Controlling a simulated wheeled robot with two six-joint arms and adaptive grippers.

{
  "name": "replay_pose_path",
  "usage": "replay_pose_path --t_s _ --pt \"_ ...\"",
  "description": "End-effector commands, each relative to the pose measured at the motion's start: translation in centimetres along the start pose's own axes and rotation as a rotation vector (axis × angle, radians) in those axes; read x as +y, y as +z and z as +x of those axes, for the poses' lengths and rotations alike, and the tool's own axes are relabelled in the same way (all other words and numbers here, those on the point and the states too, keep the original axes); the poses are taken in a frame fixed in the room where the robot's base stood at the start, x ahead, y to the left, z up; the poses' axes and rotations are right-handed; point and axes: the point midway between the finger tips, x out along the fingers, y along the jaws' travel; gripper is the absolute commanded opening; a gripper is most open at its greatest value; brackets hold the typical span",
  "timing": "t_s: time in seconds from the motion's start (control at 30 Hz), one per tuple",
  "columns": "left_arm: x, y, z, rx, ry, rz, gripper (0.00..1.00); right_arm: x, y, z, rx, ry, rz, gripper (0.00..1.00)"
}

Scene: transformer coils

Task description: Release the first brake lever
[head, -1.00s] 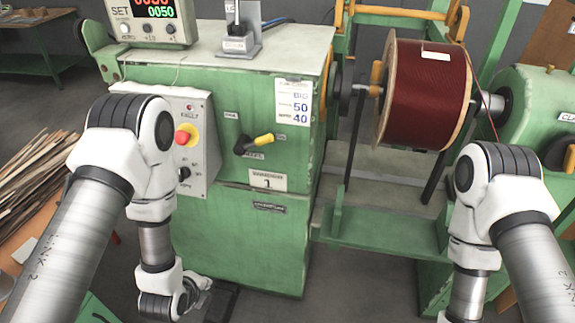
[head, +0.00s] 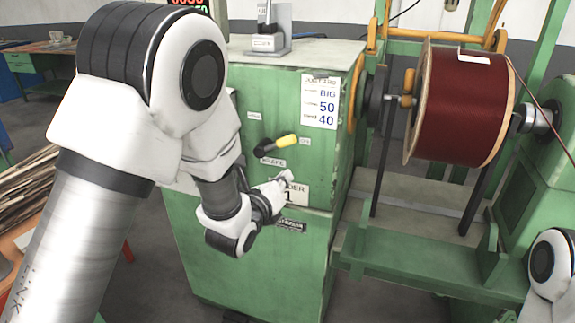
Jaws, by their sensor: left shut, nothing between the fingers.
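The brake lever (head: 286,141) is black with a yellow grip and sits on the front of the green machine cabinet (head: 230,270). My right gripper is out of view; only part of my right arm shows at the right edge.
A dark red wire spool (head: 455,105) is mounted on the winding machine at the right. A grey bracket (head: 266,38) with a vertical lever stands on the cabinet top. My left arm hides the control box. Wooden strips (head: 25,195) lie at the left.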

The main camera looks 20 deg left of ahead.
Motion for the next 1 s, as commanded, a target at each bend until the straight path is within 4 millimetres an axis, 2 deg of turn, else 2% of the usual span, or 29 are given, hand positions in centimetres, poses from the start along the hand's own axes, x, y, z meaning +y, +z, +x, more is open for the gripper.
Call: replay_pose_path --t_s 0.43,0.5,0.63,1.0 --pt "-0.1 0.1 9.1 -0.001 -0.001 -0.001 0.0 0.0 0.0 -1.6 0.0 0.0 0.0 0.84" --pt "-0.1 1.6 8.8 -0.002 0.002 -0.003 0.0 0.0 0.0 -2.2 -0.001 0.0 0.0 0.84" --pt "-0.1 3.2 8.1 -0.001 0.001 -0.003 0.0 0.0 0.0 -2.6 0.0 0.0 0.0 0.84" --pt "0.0 3.7 7.8 0.001 0.0 -0.001 0.0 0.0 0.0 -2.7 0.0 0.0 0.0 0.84"
